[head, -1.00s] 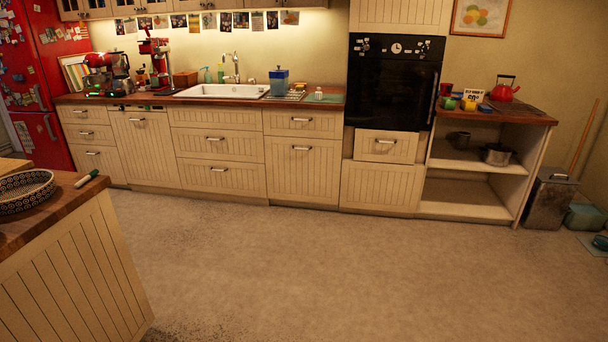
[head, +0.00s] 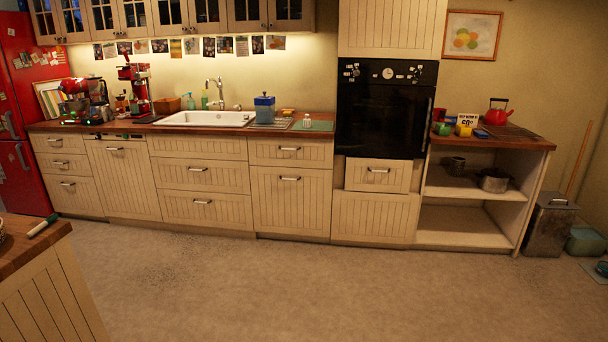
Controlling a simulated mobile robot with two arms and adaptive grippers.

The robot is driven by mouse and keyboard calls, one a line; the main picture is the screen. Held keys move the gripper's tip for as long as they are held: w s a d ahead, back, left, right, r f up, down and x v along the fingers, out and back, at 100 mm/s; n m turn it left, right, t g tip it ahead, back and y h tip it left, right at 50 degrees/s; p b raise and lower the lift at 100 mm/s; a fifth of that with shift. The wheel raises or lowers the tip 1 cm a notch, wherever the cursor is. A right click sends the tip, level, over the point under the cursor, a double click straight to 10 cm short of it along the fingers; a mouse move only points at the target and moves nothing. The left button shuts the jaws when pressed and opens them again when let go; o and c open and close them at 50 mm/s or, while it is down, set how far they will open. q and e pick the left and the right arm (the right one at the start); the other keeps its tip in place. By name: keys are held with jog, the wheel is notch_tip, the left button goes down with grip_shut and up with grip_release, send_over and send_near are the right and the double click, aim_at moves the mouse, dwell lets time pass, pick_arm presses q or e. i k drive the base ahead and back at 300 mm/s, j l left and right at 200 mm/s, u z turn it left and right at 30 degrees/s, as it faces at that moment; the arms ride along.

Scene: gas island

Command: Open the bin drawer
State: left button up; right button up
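A row of cream panelled drawers and cabinets runs along the back wall. A tall front (head: 290,205) with one bar handle at its top sits right of the sink, below a shallow drawer (head: 290,152); it looks like a pull-out bin drawer, but no label shows which front is the bin. It is shut. Another tall front (head: 124,180) with a top handle stands left of the sink drawers, also shut. A small drawer (head: 378,175) under the oven seems to stand slightly proud. Neither of my grippers is in view.
Open grey floor (head: 320,285) lies before the cabinets. A wooden-topped island (head: 40,300) juts in at the lower left. A black oven (head: 385,118), open shelves (head: 465,225) and a metal bin (head: 550,226) stand to the right. A red fridge (head: 20,170) is at far left.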

aim_at(285, 200)
jog(key=i, duration=1.95)
jog(key=i+j, duration=0.1)
jog(key=i, duration=1.9)
jog(key=l+z, duration=0.05)
jog(key=l, duration=0.05)
